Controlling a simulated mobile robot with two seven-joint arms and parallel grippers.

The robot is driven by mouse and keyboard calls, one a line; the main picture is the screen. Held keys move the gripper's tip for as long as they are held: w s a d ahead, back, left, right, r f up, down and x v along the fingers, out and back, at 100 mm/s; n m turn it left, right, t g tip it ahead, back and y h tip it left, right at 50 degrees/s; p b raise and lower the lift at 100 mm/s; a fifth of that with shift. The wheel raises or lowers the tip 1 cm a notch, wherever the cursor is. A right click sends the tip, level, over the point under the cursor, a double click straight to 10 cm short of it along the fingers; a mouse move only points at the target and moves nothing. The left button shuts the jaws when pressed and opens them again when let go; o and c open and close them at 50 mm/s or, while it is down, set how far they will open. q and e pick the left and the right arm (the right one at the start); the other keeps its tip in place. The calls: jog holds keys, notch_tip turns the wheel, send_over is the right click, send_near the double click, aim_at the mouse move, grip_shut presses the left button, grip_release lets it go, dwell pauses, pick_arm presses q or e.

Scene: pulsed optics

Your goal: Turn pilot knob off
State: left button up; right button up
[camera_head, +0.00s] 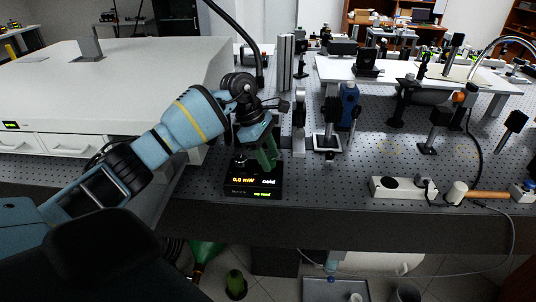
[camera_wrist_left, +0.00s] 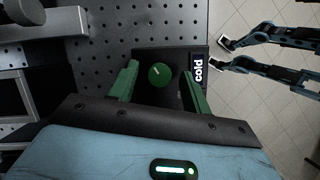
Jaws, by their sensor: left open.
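A dark control box (camera_head: 236,191) sits at the front edge of the perforated table. Its display reads 0.0 mW and "cold", with small green text below. In the left wrist view the box (camera_wrist_left: 206,50) shows the word "cold" along its right edge. The round green pilot knob (camera_wrist_left: 159,75) has a pale mark and stands on top of the box. My left gripper (camera_head: 266,158) is above the box, pointing down. Its green fingers (camera_wrist_left: 160,88) are open, one on each side of the knob with gaps visible. In the head view I cannot make out the knob clearly. My right gripper is not visible.
A large white housing (camera_head: 110,85) stands left of the box. Optical posts, including a blue mount (camera_head: 349,100), stand behind and to the right. A white power strip (camera_head: 400,190) lies to the right, near the front edge. The perforated surface between is partly clear.

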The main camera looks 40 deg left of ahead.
pick_arm(q)
jog(key=shift+f, duration=0.1)
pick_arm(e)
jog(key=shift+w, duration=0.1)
pick_arm(q)
jog(key=c, duration=1)
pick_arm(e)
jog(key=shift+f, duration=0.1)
